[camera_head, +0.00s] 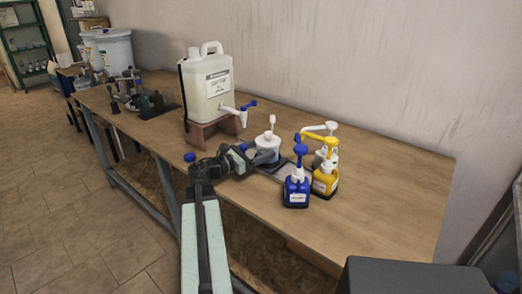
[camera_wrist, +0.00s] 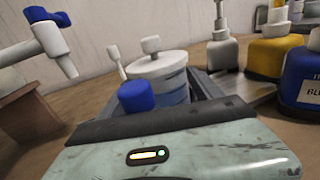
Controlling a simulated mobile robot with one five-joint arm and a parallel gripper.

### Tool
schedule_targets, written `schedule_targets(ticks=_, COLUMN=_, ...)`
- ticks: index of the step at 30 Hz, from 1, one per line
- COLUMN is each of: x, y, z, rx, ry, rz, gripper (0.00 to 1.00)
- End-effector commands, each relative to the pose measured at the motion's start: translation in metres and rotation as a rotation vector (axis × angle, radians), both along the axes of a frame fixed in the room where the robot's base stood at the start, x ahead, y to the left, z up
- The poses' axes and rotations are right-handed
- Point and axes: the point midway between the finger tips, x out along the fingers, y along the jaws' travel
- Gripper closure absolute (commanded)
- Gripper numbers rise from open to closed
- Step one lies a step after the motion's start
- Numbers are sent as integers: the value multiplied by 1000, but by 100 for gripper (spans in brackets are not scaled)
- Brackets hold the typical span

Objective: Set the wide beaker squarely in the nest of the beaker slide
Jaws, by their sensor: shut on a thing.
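The wide beaker (camera_head: 267,142), a broad vessel with a white knobbed top and a bluish lower body, is at the middle of the bench. In the wrist view the beaker (camera_wrist: 157,66) stands upright between the dark fingers of my gripper (camera_wrist: 172,98). My gripper (camera_head: 262,158) is shut on it. The grey metal beaker slide (camera_head: 288,173) lies just right of it, toward the pump bottles, and partly shows in the wrist view (camera_wrist: 250,88). The nest is hidden, so I cannot tell whether the beaker is above it or in it.
Blue (camera_head: 296,190), yellow (camera_head: 324,178) and white (camera_head: 329,150) pump bottles stand close on the right. A large jerrycan (camera_head: 206,88) with a blue-handled tap sits on a wooden stand (camera_head: 212,132) behind left. The bench's right end is clear.

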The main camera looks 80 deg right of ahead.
Motion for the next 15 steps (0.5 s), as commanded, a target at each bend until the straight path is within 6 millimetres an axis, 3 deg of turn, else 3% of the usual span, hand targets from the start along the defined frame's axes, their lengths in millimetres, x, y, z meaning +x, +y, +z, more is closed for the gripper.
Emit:
schedule_targets(ticks=13, x=0, y=0, z=-2, rx=-1, ry=1, rz=0, gripper=95)
schedule_targets(ticks=14, x=0, y=0, z=-2, rx=-1, ry=1, rz=0, gripper=20)
schedule_targets(ticks=15, x=0, y=0, z=-2, rx=-1, ry=1, rz=0, gripper=9)
